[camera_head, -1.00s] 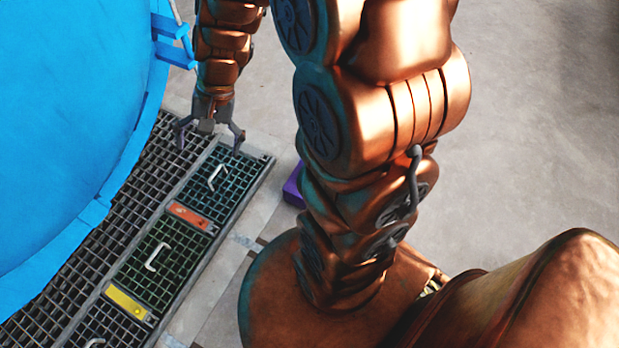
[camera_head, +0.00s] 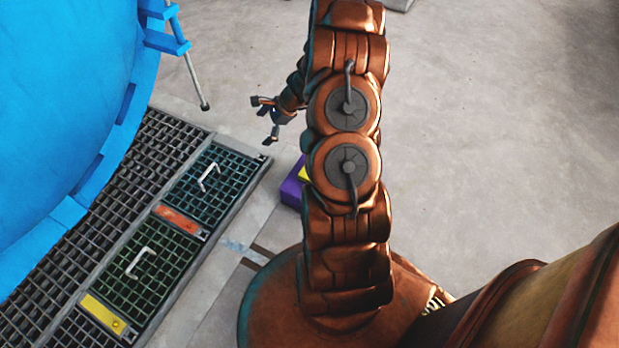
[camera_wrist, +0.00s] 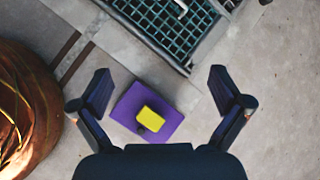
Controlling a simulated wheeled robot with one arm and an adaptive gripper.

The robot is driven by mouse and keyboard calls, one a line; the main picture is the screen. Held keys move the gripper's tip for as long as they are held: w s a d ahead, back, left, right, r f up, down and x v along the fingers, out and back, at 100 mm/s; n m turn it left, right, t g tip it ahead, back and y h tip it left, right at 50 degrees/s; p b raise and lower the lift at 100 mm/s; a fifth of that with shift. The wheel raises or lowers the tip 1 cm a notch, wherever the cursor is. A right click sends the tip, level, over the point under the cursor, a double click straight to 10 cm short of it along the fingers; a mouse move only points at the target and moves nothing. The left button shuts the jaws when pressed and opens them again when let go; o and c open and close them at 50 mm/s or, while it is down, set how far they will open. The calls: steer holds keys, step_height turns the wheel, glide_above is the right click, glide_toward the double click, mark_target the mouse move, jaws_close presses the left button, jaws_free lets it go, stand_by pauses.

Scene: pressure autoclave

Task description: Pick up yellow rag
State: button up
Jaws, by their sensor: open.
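The yellow rag (camera_wrist: 156,113) shows in the wrist view as a small yellow block on top of a flat purple box (camera_wrist: 127,108) on the floor. A small dark round spot lies at the rag's lower left edge. In the head view only a sliver of the rag (camera_head: 304,173) shows on the purple box (camera_head: 291,188), the rest hidden behind my arm. My gripper (camera_wrist: 162,90) is open and empty, its two fingers spread on either side of the box in the wrist view, apart from it. In the head view my gripper (camera_head: 266,122) hangs above and left of the box.
Metal floor grates (camera_head: 150,250) with white handles and orange and yellow plates lie left of the box. A large blue vessel (camera_head: 60,110) with a blue bracket stands at the far left. The concrete floor to the right is clear.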

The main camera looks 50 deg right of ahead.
steer(key=s+d+f+m+h+b, duration=0.1)
steer(key=s+d+f+m+b, duration=0.1)
steer(key=d+f, duration=0.3)
steer(key=s+d+f+m+h+b, duration=0.1)
steer(key=s+d+f+m, duration=0.3)
steer(key=f, duration=0.8)
steer(key=s+d+f+m+h+b, duration=0.1)
steer(key=s+d+f+m+b, duration=0.1)
steer(key=d+f, duration=0.4)
steer(key=shift+s+f+m+b, duration=0.2)
steer(key=shift+s+f+b, duration=0.15)
steer(key=shift+f, duration=0.4)
steer(key=shift+s+f+m+b, duration=0.2)
steer(key=shift+s+f+b, duration=0.15)
steer(key=shift+f, duration=0.35)
steer(key=shift+d+f, duration=0.15)
steer(key=shift+f, duration=0.2)
steer(key=shift+w+f, duration=0.15)
steer(key=shift+f, duration=0.15)
steer(key=b+x, duration=0.2)
steer(key=x, duration=0.3)
steer(key=shift+b+x, duration=0.3)
steer(key=shift+x, duration=0.5)
steer(key=shift+c, duration=0.3)
steer(key=c, duration=0.8)
steer(key=shift+c, duration=0.2)
